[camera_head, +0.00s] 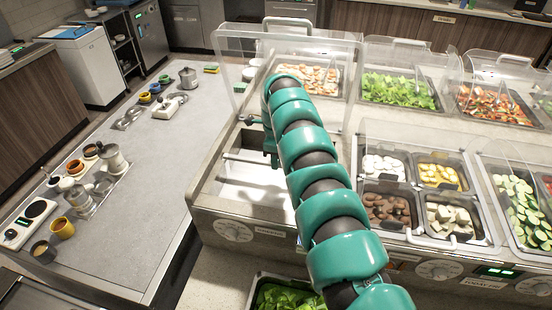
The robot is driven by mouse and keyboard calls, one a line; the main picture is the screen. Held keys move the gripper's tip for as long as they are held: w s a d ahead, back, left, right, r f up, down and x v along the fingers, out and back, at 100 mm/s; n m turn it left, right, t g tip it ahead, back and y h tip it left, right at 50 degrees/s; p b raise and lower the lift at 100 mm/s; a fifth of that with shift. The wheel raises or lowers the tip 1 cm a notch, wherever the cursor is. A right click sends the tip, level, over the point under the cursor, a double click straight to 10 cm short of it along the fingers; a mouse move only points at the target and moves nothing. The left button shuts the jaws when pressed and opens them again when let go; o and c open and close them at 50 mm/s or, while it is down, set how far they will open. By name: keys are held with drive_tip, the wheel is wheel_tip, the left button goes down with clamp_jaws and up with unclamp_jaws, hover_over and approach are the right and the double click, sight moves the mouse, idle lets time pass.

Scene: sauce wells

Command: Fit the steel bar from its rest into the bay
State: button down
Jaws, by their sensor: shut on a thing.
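My teal and dark arm reaches up the middle of the head view, and its end hides much of what lies behind it. My gripper (271,155) is over the open bay (240,180), its fingers small and partly hidden. It is shut on the steel bar (243,159), a thin pale bar whose left part sticks out to the left of the gripper, across the bay. The bar's right part is hidden by my arm. I cannot tell whether the bar touches the bay's rim.
A clear guard (330,45) stands behind the bay. Food wells, with lettuce (398,90) and mushrooms (384,166) among them, fill the counter to the right. A grey table (150,190) with cups and pots is at left; its middle is clear.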

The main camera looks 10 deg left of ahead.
drive_tip(key=shift+a+f+b, duration=0.1)
drive_tip(key=shift+f+b, duration=0.4)
drive_tip(key=shift+b, duration=0.45)
idle(0.6)
drive_tip(key=c, duration=1.3)
unclamp_jaws()
drive_tip(key=shift+o, duration=0.2)
drive_tip(key=shift+r, duration=0.1)
drive_tip(key=shift+r, duration=0.6)
wheel_tip(320, 180, up, 16)
drive_tip(key=p, duration=1.4)
